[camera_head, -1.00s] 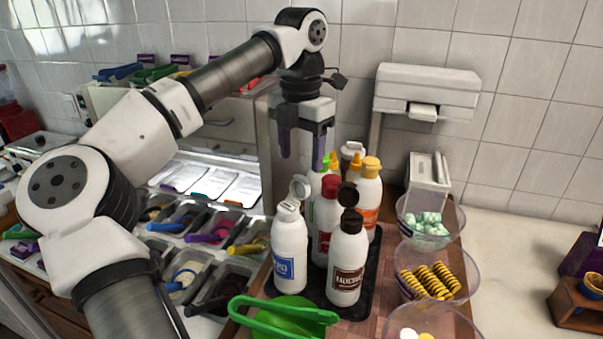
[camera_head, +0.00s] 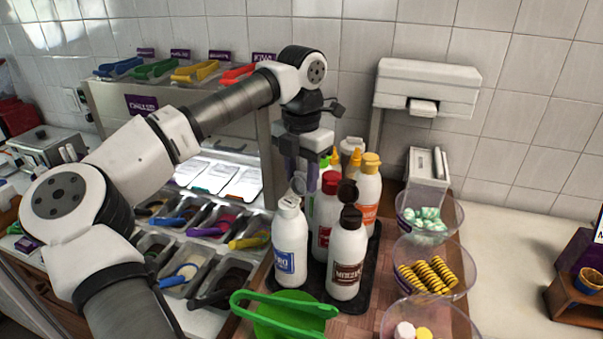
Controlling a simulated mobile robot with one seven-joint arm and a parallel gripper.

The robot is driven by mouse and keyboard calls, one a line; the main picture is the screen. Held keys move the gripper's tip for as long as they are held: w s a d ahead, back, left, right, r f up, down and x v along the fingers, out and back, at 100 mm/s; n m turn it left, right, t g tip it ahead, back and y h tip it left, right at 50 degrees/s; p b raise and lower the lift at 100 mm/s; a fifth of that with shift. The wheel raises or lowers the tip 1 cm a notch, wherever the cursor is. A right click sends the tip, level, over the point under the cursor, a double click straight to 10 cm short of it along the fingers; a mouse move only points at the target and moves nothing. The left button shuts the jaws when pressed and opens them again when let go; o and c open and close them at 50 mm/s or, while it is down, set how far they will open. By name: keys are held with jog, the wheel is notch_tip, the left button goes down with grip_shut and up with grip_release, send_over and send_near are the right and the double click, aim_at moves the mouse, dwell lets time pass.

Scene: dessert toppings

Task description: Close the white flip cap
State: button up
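The white bottle with a blue label (camera_head: 290,250) stands at the front left of the bottle group. Its white flip cap (camera_head: 299,184) is open, with the lid tilted up above the bottle's top. My gripper (camera_head: 302,178) points down just above and behind this lid. Its two dark purple fingers are apart, with nothing visible held between them. The lid overlaps the lower fingers in the picture, so I cannot tell if they touch.
A brown-capped bottle (camera_head: 346,262) and a red-capped bottle (camera_head: 326,222) stand close on the right, with yellow-topped bottle (camera_head: 368,190) behind. Green tongs (camera_head: 285,301) lie in front. Clear bowls (camera_head: 432,267) line the right side.

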jog(key=shift+c, duration=0.8)
